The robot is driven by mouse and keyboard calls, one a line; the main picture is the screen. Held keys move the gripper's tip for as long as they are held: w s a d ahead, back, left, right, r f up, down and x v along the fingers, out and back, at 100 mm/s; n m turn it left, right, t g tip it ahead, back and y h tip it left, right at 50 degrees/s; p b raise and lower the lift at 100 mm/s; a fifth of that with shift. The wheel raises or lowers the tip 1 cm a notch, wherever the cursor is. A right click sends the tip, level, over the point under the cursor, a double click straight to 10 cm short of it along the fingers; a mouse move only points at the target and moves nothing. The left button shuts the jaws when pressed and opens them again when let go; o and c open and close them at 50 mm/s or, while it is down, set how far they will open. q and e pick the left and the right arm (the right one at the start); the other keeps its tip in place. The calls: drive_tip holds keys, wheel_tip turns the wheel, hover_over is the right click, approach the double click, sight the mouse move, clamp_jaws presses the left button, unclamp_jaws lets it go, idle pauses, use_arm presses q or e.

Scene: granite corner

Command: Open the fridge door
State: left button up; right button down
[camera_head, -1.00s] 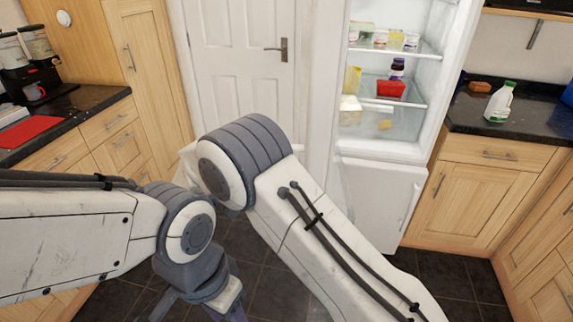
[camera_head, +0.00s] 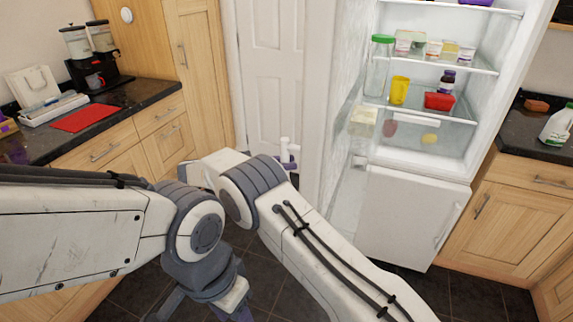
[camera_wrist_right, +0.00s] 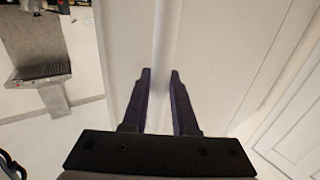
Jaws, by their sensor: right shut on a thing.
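The white upper fridge door (camera_head: 347,60) stands swung wide open to the left in the head view, and the lit shelves inside the fridge (camera_head: 440,120) show. My right gripper (camera_head: 288,162) is at the outer side of the door, mostly hidden behind my right arm. In the right wrist view, its two dark fingers (camera_wrist_right: 161,90) are closed around the white vertical handle (camera_wrist_right: 164,35). My left gripper (camera_head: 205,305) hangs low at the bottom edge of the head view, partly cut off. Its jaw opening cannot be made out.
The white lower door (camera_head: 410,215) is closed. Shelves hold a green-lidded jar (camera_head: 379,65), a yellow cup (camera_head: 399,90) and a red container (camera_head: 439,101). Counters stand at left (camera_head: 130,95) and right (camera_head: 520,130). A white room door (camera_head: 270,70) is behind. Dark floor shows below.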

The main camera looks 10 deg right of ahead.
drive_tip(key=shift+w, duration=0.1)
idle(0.4)
drive_tip(key=c, duration=0.7)
unclamp_jaws()
use_arm(q)
drive_tip(key=shift+r, duration=0.1)
